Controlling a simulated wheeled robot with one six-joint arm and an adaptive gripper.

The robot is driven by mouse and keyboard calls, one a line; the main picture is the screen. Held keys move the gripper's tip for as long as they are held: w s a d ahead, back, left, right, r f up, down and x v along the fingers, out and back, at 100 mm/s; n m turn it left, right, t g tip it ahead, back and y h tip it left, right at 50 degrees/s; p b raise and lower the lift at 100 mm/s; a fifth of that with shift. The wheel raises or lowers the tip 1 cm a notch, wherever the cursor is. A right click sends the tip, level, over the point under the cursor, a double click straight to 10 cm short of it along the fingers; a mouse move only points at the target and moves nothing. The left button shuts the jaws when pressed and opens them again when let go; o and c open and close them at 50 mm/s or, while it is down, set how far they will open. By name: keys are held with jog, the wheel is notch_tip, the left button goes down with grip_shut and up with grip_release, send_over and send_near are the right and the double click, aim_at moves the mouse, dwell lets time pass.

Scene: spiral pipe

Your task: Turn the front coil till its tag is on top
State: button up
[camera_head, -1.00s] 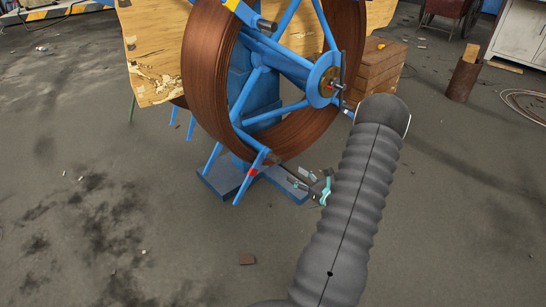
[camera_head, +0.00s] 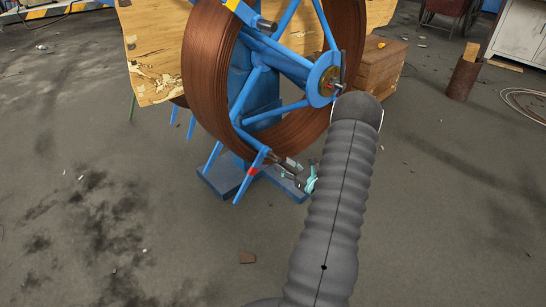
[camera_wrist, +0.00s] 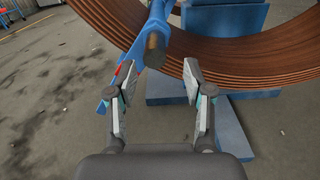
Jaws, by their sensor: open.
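The front coil (camera_head: 207,75) is a large brown ring wound on a blue spoked reel, upright on a blue stand. One blue spoke (camera_head: 243,185) points down past the coil's lower edge and carries a red band (camera_head: 253,171). A yellow mark (camera_head: 232,4) shows on another spoke at the top; I cannot tell which mark is the tag. My gripper (camera_head: 290,168) is open and empty, right of the lower spoke. In the wrist view, a dull round-ended peg (camera_wrist: 155,47) on that spoke lies just ahead, between the lines of my fingers (camera_wrist: 157,72). The red band is partly hidden there.
The stand's blue foot (camera_head: 218,180) rests on the floor under the coil. A wooden board (camera_head: 150,50) stands behind, and a wooden crate (camera_head: 378,68) stands right of the reel.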

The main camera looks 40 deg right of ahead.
aim_at(273, 156)
jog(key=shift+w+a, duration=0.15)
jog(key=shift+w, duration=1.6)
jog(key=shift+w+a, duration=0.15)
jog(key=shift+w, duration=1.55)
jog(key=c, duration=0.9)
grip_shut()
